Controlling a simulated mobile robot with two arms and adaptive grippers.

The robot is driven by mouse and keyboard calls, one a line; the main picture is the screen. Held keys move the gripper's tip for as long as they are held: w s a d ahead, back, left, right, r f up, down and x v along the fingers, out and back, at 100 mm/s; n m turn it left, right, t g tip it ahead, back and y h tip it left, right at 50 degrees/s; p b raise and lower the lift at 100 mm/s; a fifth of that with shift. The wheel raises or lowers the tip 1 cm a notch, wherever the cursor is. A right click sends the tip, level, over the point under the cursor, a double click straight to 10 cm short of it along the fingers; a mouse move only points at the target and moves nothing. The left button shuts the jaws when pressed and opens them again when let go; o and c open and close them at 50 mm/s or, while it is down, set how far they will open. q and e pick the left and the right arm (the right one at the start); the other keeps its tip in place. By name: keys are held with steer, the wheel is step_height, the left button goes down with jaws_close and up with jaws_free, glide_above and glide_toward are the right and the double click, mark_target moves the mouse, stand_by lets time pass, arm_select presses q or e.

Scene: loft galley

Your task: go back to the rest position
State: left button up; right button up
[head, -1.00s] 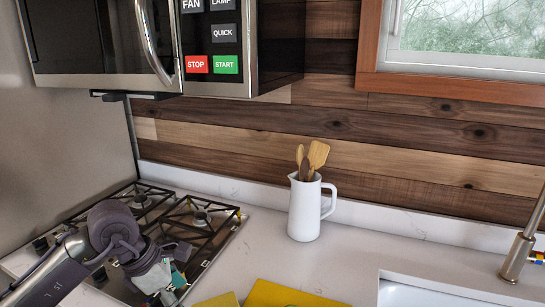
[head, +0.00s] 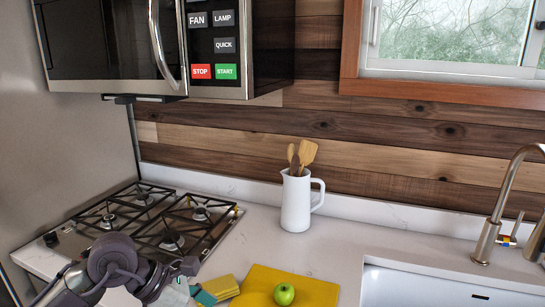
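My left arm comes in from the lower left, and its gripper (head: 176,278) is low in the head view, in front of the gas hob. The fingers are small and partly overlap pale and teal shapes behind or below them, so their opening is unclear. I cannot tell whether anything is between them. My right gripper is not in view.
The gas hob (head: 172,241) is at left under the microwave (head: 224,72). A white jug (head: 296,207) with wooden utensils stands on the counter. A green apple (head: 284,293) rests on a yellow board (head: 322,294). The sink (head: 420,288) and tap (head: 487,240) are at right.

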arm_select(q)
steer(key=s+d+r+n+t+h, duration=0.2)
steer(key=s+d+r+n+h, duration=0.25)
steer(key=d+r+h, duration=0.6)
steer(key=w+a+r+n+t, duration=0.3)
steer(key=a+r+n+t, duration=0.15)
steer(key=n+t, duration=0.65)
steer(key=w+a+f+n+t+y, duration=0.1)
steer(key=a+f+n+t+y, duration=0.1)
steer(key=a+f+n+y, duration=0.85)
steer(key=w+a+f+n+t+y, duration=0.1)
steer(key=a+f+n+y, duration=0.55)
steer(key=n, duration=0.85)
steer(key=s+f+n+g+y, duration=0.35)
steer(key=s+f+g, duration=0.45)
steer(key=f, duration=0.4)
steer(key=s+d+f+n+g+h, duration=0.1)
steer(key=s+f+g, duration=0.25)
steer(key=s, duration=0.35)
steer(key=s+d+f+n+g+h, duration=0.1)
steer(key=s+f+n+g, duration=0.2)
steer(key=s, duration=0.4)
step_height(320, 180, down, 27)
steer(key=s+m, duration=0.2)
steer(key=s+a+f+g, duration=0.2)
steer(key=s+a+f, duration=0.1)
steer(key=s+f, duration=1.2)
steer(key=shift+s+f, duration=0.2)
steer(key=shift+f, duration=0.2)
